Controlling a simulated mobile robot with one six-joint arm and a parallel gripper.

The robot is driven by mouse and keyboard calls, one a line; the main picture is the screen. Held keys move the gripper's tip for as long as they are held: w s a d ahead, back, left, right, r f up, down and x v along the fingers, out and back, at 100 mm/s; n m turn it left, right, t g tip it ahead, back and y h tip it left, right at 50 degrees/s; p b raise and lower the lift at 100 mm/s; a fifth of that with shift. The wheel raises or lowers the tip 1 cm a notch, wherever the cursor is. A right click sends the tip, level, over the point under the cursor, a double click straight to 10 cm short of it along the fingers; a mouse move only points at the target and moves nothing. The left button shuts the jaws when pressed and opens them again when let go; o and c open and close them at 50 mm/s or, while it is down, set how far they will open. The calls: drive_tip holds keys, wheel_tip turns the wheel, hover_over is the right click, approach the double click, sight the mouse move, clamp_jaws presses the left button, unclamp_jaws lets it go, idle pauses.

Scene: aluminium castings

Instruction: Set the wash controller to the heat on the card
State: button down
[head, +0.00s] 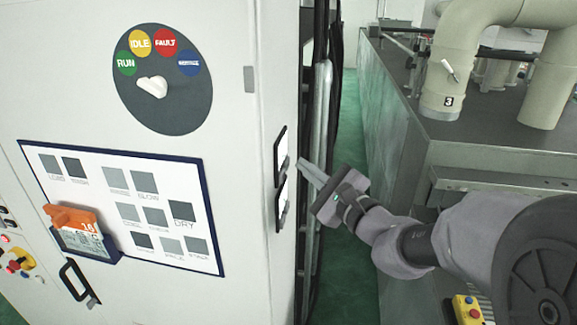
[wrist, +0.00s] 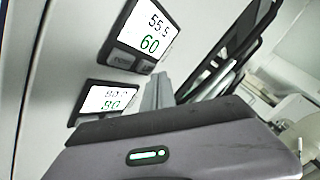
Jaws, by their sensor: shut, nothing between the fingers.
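Two small controllers are on the side face of the white cabinet. The lower controller (wrist: 103,98) shows what looks like 90.0 over a green 90. In the head view both are seen edge-on, the upper (head: 281,150) above the lower (head: 282,205). Which is for the wash cannot be told. An orange card (head: 75,220) sits in a holder on the front; its text is too small to read. My gripper (head: 302,166) is shut and empty, its tips close to the controllers; contact is unclear.
The cabinet front has a round status board (head: 163,80) and a panel of grey squares (head: 120,168). A narrow green-floored aisle (head: 350,130) separates the cabinet from a grey metal machine (head: 480,150) with beige pipes. A yellow button box (head: 467,309) is at lower right.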

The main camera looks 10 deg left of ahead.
drive_tip(key=d+b, duration=0.1)
drive_tip(key=d, duration=0.4)
drive_tip(key=shift+s, duration=0.1)
idle(0.4)
